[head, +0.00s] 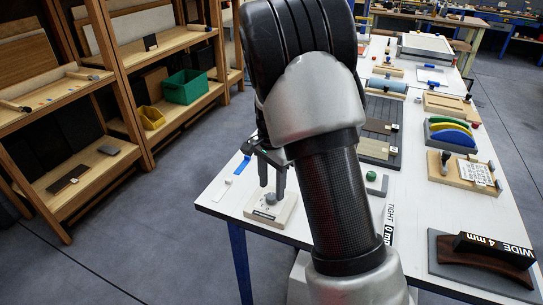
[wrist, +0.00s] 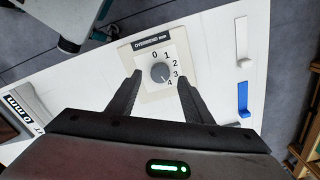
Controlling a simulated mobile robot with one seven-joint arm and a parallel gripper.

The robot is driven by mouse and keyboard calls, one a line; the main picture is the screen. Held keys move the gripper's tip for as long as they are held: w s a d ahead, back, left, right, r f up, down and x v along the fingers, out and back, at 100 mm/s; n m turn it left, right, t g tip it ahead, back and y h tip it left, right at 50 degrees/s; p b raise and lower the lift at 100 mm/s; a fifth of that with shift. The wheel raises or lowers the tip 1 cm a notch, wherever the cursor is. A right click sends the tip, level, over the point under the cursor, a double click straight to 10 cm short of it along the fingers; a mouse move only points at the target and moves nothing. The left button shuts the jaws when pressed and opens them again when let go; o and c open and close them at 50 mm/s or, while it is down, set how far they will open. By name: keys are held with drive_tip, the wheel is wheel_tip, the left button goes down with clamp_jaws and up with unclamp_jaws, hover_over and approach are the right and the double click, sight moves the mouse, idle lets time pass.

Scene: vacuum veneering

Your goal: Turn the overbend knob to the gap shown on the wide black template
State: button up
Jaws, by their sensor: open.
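The grey round overbend knob (wrist: 160,72) sits on a pale dial plate (wrist: 150,50) marked "OVERBEND mm" with numbers 0 to 4; which number its mark points to is too small to tell. The knob (head: 271,198) also shows in the head view, on its block at the near left corner of the table. My gripper (wrist: 159,78) is open, its dark fingers on either side of the knob in the wrist view and seemingly apart from it. In the head view my gripper (head: 272,190) is above the block. The wide black template (head: 495,248) reads "WIDE 4 mm".
The wide template stands by a brown curved piece (head: 485,265) on a grey board. A white label reading "TIGHT 0 mm" (head: 388,222) is right of my arm. A blue strip (wrist: 242,99) and a white strip (wrist: 241,38) lie beside the dial. Wooden shelves (head: 120,80) stand left.

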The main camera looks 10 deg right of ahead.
sight(272, 196)
wheel_tip(272, 196, up, 15)
drive_tip(key=shift+f+p, duration=0.2)
drive_tip(key=shift+p, duration=0.1)
